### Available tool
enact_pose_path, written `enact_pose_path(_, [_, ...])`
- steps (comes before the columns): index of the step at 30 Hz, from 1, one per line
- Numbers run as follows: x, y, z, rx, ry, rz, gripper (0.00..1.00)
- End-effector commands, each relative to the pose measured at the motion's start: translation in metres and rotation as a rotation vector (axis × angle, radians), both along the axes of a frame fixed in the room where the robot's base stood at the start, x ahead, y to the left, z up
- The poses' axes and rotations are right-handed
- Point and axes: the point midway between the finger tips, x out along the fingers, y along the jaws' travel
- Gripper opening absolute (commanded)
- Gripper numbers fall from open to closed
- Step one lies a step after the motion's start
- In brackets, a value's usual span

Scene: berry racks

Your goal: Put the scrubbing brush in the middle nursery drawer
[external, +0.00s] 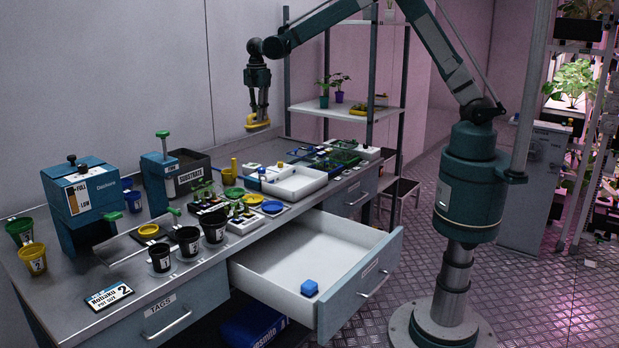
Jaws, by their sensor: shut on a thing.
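My gripper (262,108) hangs high above the back of the bench, near the wall, fingers pointing down. It is shut on a yellow-topped scrubbing brush (257,121), which is clear of the bench surface. The bristles are too small to make out. The middle nursery drawer (390,284) is pulled open at the front of the bench, below and to the right of my gripper.
The bench top carries black pots (187,241), a white tray (290,182), a black substrate bin (188,172) and a blue dispenser (85,204). A shelf rack (345,112) with plants stands at the bench's right end. The tags drawer (165,313) is shut.

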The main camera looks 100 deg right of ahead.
Motion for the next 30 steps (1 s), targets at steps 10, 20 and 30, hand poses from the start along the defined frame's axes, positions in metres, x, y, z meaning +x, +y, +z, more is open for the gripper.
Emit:
enact_pose_path(10, [0.005, 0.103, 0.006, 0.000, 0.000, -0.006, 0.01])
enact_pose_path(20, [-0.005, 0.209, 0.013, 0.001, 0.000, -0.019, 0.01])
enact_pose_path(30, [-0.030, 0.312, 0.016, 0.001, 0.000, -0.031, 0.01])
